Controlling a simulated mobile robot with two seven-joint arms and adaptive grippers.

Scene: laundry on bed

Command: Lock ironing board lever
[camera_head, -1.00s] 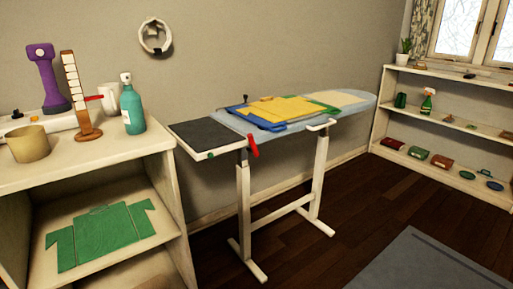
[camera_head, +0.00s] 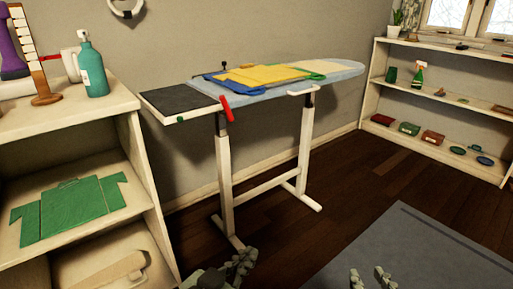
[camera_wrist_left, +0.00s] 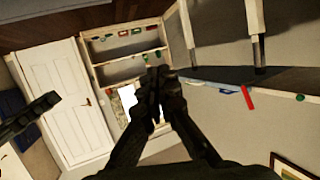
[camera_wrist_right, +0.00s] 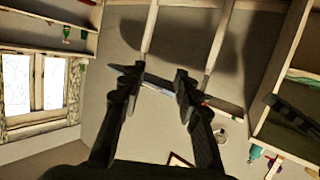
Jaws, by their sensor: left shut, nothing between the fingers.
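The ironing board (camera_head: 335,80) stands against the wall with its red lever (camera_head: 226,110) at the near side edge, by the dark end panel. The lever hangs tilted from the edge; whether it is locked I cannot tell. It also shows in the left wrist view (camera_wrist_left: 247,97), upside down. My left gripper (camera_head: 246,258) is low in front of the board, below and apart from the lever. Its fingers meet in the left wrist view (camera_wrist_left: 155,82). My right gripper (camera_head: 370,277) is at the bottom edge, further right. Its fingers are apart and empty in the right wrist view (camera_wrist_right: 155,78).
Folded yellow and blue cloths (camera_head: 265,76) lie on the board. A shelf unit (camera_head: 90,125) with a teal bottle (camera_head: 92,70) and a green shirt stands close on the left. Another shelf (camera_head: 440,100) stands at the right. A grey mat (camera_head: 415,245) lies on open floor.

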